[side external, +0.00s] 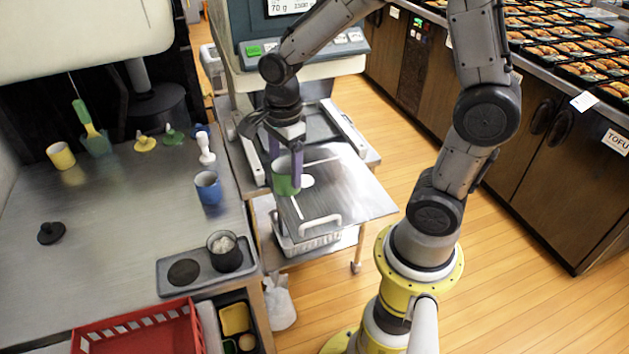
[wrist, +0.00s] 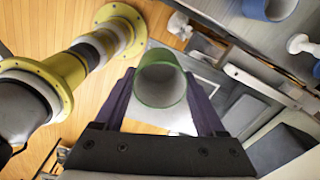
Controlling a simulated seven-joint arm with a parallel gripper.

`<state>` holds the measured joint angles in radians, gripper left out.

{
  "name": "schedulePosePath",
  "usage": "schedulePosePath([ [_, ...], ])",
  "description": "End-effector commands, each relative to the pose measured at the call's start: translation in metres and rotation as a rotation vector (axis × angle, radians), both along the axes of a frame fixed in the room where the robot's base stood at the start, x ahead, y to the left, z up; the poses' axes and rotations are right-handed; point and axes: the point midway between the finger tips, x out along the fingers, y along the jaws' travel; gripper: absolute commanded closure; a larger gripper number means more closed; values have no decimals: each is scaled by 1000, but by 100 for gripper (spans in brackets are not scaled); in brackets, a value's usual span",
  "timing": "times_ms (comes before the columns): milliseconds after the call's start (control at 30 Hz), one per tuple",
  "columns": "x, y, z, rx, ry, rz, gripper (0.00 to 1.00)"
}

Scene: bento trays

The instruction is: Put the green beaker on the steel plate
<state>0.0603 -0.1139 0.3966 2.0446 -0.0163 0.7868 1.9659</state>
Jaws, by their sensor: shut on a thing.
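The green beaker (side external: 284,178) is held upright between the purple fingers of my gripper (side external: 286,163). In the wrist view the beaker (wrist: 161,85) shows its round open mouth between both fingers (wrist: 160,98); it looks empty. The steel plate (side external: 350,200) is the flat shiny surface in front of the weighing machine. The beaker appears over the plate's left part, beside a white round spot. I cannot tell whether its base touches the plate.
A blue beaker (side external: 208,188), a yellow beaker (side external: 61,156) and a white pawn-like piece (side external: 206,149) stand on the left counter. A grey tray (side external: 172,268) holds a dark cup (side external: 224,252). A red crate (side external: 140,330) is at the front. The plate's right side is clear.

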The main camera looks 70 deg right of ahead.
Motion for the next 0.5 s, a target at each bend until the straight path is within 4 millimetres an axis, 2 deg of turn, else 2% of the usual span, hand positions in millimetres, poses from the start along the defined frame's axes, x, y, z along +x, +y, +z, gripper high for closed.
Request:
schedulePosePath([
  [33,-6,-19,-7,1,3,-72,81],
  [200,-28,-69,-23,0,3,-270,81],
  [300,-42,-90,-29,1,2,-362,81],
  [500,-60,-115,-34,0,0,-473,81],
])
